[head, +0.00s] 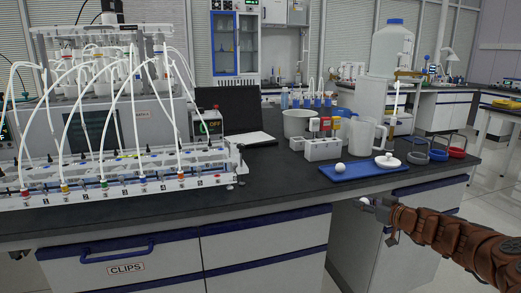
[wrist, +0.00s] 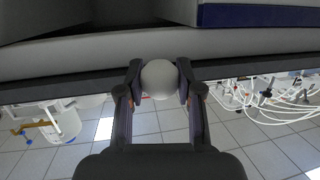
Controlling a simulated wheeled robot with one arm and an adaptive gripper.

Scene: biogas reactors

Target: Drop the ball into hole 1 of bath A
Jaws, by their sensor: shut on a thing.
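My gripper (head: 374,203) is in front of the bench's front edge, at the right, just below the level of the bench top. It is shut on a white ball (wrist: 159,79), which sits between the two fingertips in the wrist view. The ball also shows as a small white patch at the gripper's tip in the head view (head: 363,202). A bath unit (head: 142,113) with a small label, too small to read surely, stands at the back left. White tubes rise from it and cover its top. Hole 1 cannot be made out.
A long white rack (head: 120,185) with coloured fittings and arching tubes fills the bench's left front. A blue tray (head: 345,175) holds another white ball (head: 340,168) and a white lidded item (head: 388,161). A jug (head: 364,137) and laptop (head: 232,110) stand behind.

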